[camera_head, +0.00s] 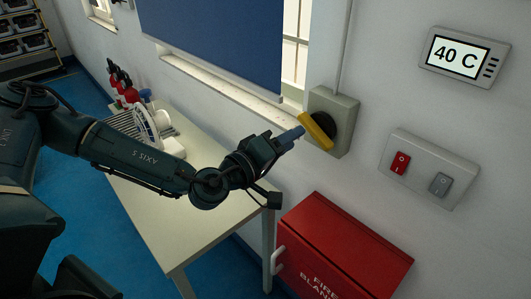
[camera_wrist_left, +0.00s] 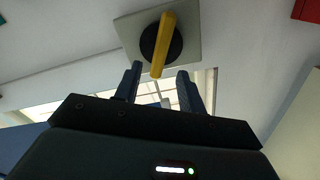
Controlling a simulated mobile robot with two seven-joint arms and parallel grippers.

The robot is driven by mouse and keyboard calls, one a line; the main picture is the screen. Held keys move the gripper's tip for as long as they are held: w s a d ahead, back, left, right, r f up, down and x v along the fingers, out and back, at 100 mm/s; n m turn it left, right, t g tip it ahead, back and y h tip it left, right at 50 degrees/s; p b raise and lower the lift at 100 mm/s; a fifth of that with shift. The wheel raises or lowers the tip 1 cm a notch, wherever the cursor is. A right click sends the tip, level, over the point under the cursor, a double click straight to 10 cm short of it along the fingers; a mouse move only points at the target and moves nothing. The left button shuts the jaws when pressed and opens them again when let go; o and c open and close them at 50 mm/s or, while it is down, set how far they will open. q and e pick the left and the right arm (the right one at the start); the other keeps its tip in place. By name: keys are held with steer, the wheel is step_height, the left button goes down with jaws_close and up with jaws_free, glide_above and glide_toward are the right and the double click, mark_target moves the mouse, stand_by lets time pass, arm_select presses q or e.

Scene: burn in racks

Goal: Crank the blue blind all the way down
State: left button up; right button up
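The blue blind (camera_head: 215,40) hangs over the window in the head view, its lower edge above the sill. Bright window shows beside it on the right. The crank is a yellow handle (camera_head: 317,130) on a dark round hub, on a grey wall plate (camera_head: 345,107). My left gripper (camera_head: 297,135) is at the handle's left side. In the left wrist view, the fingers of my left gripper (camera_wrist_left: 158,80) are apart with a gap between them. The yellow handle (camera_wrist_left: 164,40) lies ahead, its lower end near the gap. I cannot tell whether they touch. My right gripper is not in view.
A pale table (camera_head: 215,225) stands below the window with a white fan (camera_head: 147,127) and red bottles (camera_head: 121,82). A red fire blanket box (camera_head: 345,245) is below the crank. A switch panel (camera_head: 430,168) and a 40 C display (camera_head: 463,57) are on the right wall.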

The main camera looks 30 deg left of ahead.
arm_select(q)
steer(key=v, duration=0.8)
